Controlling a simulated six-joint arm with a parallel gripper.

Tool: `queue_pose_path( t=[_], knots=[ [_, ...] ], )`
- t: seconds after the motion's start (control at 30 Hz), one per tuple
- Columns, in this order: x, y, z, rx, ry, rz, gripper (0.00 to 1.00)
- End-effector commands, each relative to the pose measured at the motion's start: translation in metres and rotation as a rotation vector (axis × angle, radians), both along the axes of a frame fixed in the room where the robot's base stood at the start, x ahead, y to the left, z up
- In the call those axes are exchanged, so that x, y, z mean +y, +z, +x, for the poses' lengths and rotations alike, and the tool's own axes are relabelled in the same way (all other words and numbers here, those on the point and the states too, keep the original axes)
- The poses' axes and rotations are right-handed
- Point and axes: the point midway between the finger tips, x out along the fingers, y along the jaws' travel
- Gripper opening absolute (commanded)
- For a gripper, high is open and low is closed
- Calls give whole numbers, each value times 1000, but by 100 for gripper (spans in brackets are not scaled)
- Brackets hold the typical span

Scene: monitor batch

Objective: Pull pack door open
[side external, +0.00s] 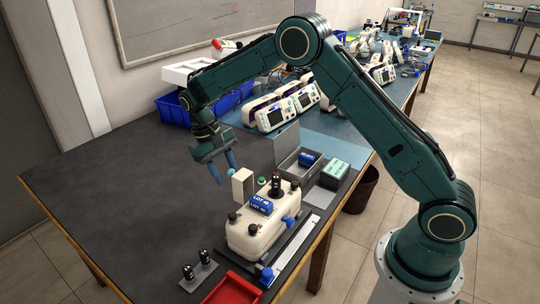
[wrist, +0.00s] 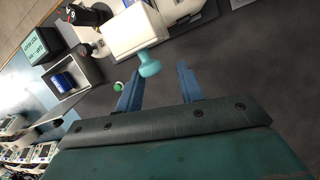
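The cream monitor (side external: 262,226) stands on the dark bench, with a blue lot label on top. A cream block-like panel (side external: 243,188), apparently the pack door, stands at its back left end. In the wrist view the panel (wrist: 134,30) carries a pale teal knob (wrist: 149,64). My gripper (side external: 227,175) is open beside the panel, its blue fingers pointing down. In the wrist view the knob shows between the fingertips of my gripper (wrist: 159,68). I cannot tell whether either finger touches it. The panel's join to the monitor is partly hidden.
A grey open bin (side external: 296,170) with a blue pack and a green-topped box (side external: 334,171) stand behind the monitor. A red tray (side external: 232,290) and a stand with black knobs (side external: 198,271) are at the front. The bench to the left is clear.

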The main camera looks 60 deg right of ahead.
Motion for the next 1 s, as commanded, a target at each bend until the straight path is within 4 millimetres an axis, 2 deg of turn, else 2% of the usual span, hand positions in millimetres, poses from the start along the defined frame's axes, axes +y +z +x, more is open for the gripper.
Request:
queue_pose_path(
  t=[0.47, 1.0],
  knots=[
    [-2, 5, 2, -4, -8, -3, 45],
    [3, 59, 17, -2, -5, -4, 45]
  ],
)
